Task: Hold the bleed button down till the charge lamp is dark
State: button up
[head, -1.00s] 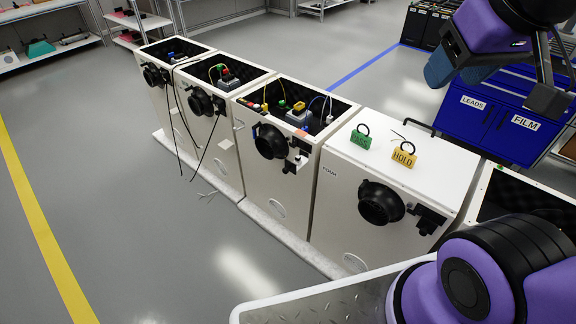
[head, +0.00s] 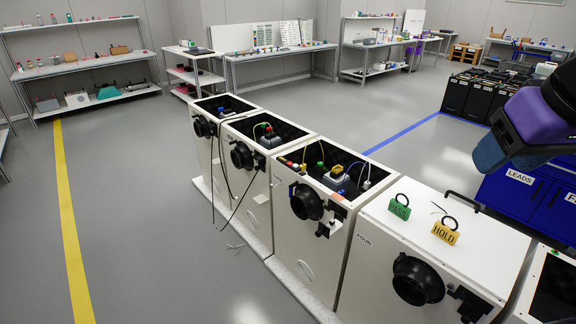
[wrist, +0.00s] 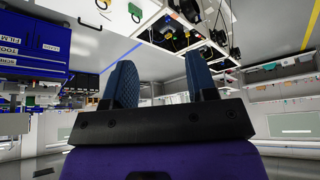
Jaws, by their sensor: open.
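A row of white cabinets stands on a low plinth, and I cannot pick out which small part is the bleed button or the charge lamp. The third cabinet (head: 285,235) is open on top; inside are a grey unit with a yellow top (head: 337,173), coloured leads and small plugs. The cabinet marked FOUR (head: 375,250) has a closed lid. My gripper (wrist: 162,85) is open and empty, its two blue fingers apart, up at the right, away from the cabinets.
A green PASS tag (head: 400,207) and a yellow HOLD tag (head: 445,231) stand on the closed lid. Black round ports (head: 417,279) jut from the cabinet fronts, and loose leads (head: 233,210) hang down. Blue drawers (head: 525,196) stand at right. The floor at left is clear.

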grip_shut()
dwell(1.8)
